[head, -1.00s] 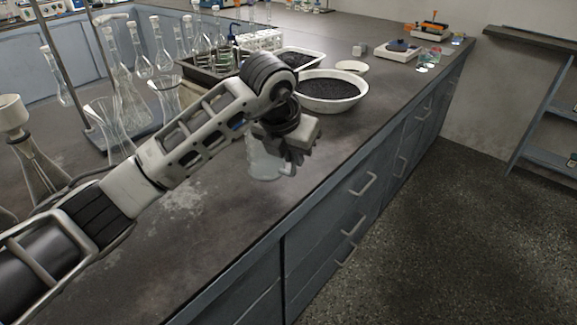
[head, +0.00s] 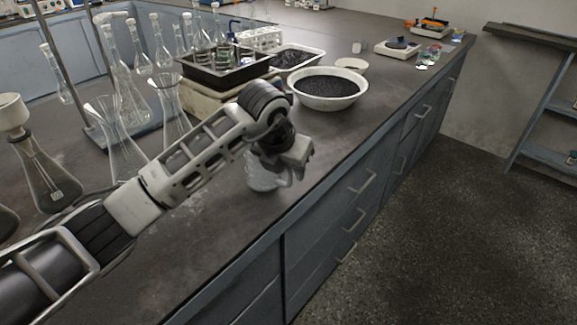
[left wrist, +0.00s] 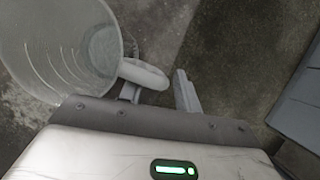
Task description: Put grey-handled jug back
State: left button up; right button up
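A clear jug (head: 258,178) is on the dark bench near its front edge in the head view, partly hidden behind my left gripper (head: 292,172). The left wrist view shows the jug (left wrist: 68,45) from above at the upper left, with its pale grey handle (left wrist: 146,74) pointing toward my left gripper (left wrist: 160,92). The fingers are apart. The handle overlaps the left finger in the picture, and a small gap shows between the handle and the right finger. Whether the handle touches a finger is unclear. My right gripper is not in view.
A white bowl of dark grains (head: 327,103) and a black tray (head: 205,80) stand behind my left arm. Tall glass flasks (head: 45,180) crowd the left. Bench (head: 215,250) in front of the jug is clear; drawers (head: 345,210) drop away at right.

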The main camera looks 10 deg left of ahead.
pick_arm(q)
jog(key=shift+r, duration=0.1)
jog(key=v, duration=1.2)
